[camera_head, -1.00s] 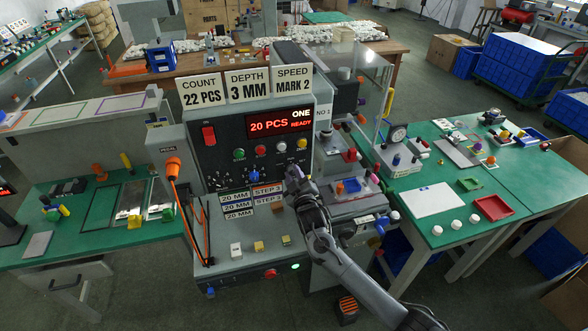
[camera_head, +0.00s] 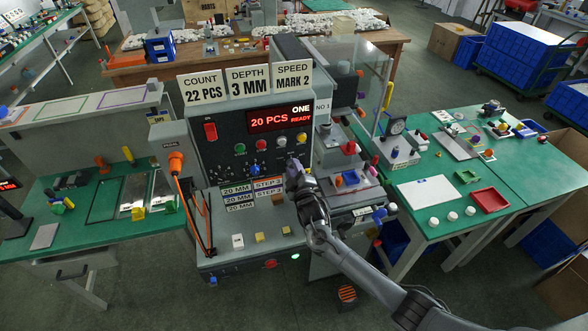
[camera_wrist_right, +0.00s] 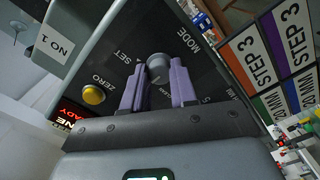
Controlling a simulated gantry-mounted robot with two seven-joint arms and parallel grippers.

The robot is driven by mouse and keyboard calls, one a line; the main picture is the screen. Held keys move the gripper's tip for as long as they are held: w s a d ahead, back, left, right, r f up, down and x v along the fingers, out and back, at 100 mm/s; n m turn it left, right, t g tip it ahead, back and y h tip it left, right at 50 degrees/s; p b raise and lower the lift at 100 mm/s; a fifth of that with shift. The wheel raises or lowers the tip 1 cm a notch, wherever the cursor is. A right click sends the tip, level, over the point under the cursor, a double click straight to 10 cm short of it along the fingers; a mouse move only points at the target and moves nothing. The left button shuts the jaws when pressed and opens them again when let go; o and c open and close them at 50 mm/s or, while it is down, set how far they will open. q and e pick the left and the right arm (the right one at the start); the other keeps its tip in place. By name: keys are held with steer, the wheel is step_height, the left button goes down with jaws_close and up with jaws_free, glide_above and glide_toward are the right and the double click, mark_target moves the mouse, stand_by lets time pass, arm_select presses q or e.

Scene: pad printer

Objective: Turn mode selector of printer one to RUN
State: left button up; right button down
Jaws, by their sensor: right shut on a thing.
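Printer one (camera_head: 225,160) stands in the middle of the head view, its display reading 20 PCS, ONE and READY. My right gripper (camera_head: 292,165) is at the lower right of its dark control panel. In the right wrist view the purple fingers of my right gripper (camera_wrist_right: 157,78) are shut on the round grey mode selector (camera_wrist_right: 158,67), one on each side. The words MODE and SET show near the knob; its exact pointing direction is hard to tell. In the head view the gripper hides the knob. My left gripper is not in view.
A yellow button (camera_wrist_right: 93,95) marked ZERO sits beside the knob. STEP 3 and 20 MM plates (camera_head: 238,198) lie below the panel. An orange cable (camera_head: 178,185) hangs at the printer's left. Green tables (camera_head: 450,215) with small parts stand on both sides.

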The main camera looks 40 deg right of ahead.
steer(key=c, duration=0.9)
jaws_free()
steer(key=shift+s, duration=0.1)
steer(key=v, duration=1)
steer(key=shift+s+a, duration=0.15)
steer(key=shift+s, duration=0.15)
